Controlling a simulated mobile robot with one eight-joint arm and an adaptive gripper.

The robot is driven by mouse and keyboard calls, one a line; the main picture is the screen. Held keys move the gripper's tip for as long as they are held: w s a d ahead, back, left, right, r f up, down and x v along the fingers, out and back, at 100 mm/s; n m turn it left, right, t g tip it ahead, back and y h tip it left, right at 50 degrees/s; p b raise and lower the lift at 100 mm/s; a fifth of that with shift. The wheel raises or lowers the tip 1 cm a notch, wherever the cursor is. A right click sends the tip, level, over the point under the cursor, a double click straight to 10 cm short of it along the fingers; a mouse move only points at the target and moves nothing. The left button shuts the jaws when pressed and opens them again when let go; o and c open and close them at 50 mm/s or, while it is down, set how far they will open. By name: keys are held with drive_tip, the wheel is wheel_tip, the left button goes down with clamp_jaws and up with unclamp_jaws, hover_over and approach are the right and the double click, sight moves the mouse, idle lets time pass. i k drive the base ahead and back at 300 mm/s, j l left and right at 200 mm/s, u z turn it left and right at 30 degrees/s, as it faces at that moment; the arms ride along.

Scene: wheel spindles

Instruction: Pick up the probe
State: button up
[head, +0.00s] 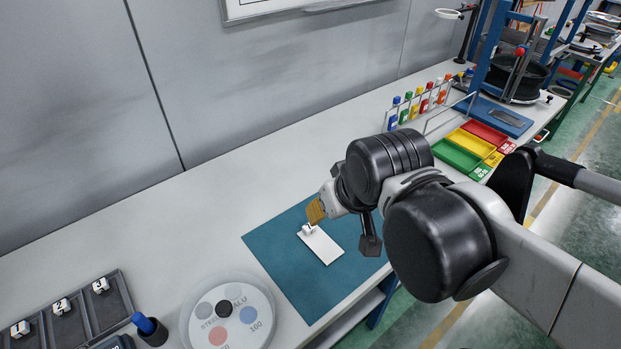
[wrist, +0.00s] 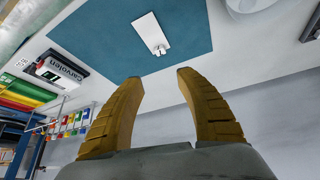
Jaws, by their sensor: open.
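My gripper (head: 315,213) is above the teal mat (head: 275,262); its yellow-brown fingers stand apart with nothing between them in the wrist view (wrist: 157,77). A flat white plate (head: 322,246) with a small white piece at one end (head: 307,230) lies on the mat below the fingertips. The plate also shows beyond the fingers in the wrist view (wrist: 147,27). I cannot tell for sure which thing is the probe. A blue-topped item (head: 144,322) stands in a dark holder (head: 153,338) at the lower left, well away from my gripper.
A round tray with coloured discs (head: 262,308) and a dark rack of numbered white blocks (head: 92,312) stand at the left. Green, yellow and red bins (head: 455,158) and a row of coloured bottles (head: 412,107) stand to the right. The bench behind the mat is clear up to the wall.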

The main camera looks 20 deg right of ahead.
sight(141, 321)
drive_tip(key=j+u, duration=0.1)
drive_tip(key=u, duration=1.5)
drive_tip(key=z, duration=1.75)
drive_tip(key=u, duration=1.75)
drive_tip(key=l+u, duration=0.15)
drive_tip(key=u, duration=0.2)
drive_tip(key=l+u, duration=0.2)
drive_tip(key=u, duration=0.2)
